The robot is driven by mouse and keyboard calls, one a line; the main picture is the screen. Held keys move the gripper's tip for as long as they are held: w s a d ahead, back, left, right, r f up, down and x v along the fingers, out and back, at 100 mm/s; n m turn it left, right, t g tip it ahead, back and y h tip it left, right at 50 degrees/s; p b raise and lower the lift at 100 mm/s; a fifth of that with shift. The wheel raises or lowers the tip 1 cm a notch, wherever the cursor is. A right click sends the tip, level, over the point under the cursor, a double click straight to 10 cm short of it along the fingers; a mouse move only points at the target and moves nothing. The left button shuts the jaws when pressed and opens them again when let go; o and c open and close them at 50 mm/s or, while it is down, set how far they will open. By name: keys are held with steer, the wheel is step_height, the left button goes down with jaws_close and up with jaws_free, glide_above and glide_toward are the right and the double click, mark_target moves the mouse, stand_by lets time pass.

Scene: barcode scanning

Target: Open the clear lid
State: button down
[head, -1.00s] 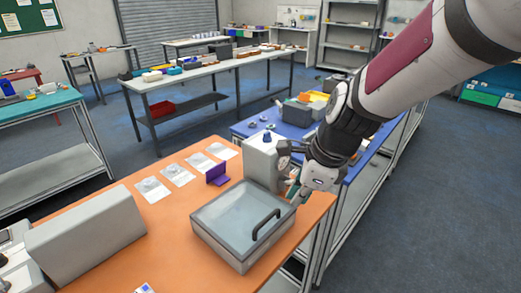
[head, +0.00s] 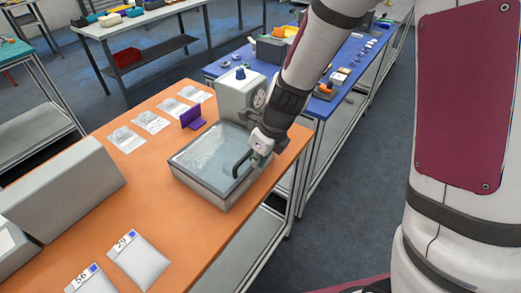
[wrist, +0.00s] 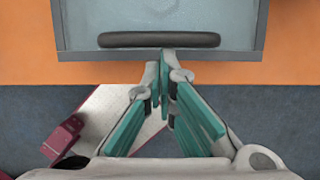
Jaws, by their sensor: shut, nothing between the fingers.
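The clear lid (head: 208,158) lies closed on a grey box on the orange table, with a dark bar handle (head: 242,164) along its edge nearest my arm. In the wrist view the lid (wrist: 160,14) fills the top, and its handle (wrist: 158,40) runs across just beyond my fingers. My gripper (wrist: 167,62) is shut and empty, its teal-padded fingertips at the box's near edge, a little short of the handle. In the head view my gripper (head: 258,150) is beside the handle at the box's right side, partly hidden by its own wrist.
A grey machine with a blue knob (head: 240,75) stands behind the box. Two labelled white bags (head: 138,259) lie at the front. A blue table (head: 345,75) adjoins behind.

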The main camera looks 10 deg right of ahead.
steer(key=shift+w+a+f, duration=0.1)
steer(key=shift+a+f, duration=0.05)
steer(key=shift+f, duration=0.35)
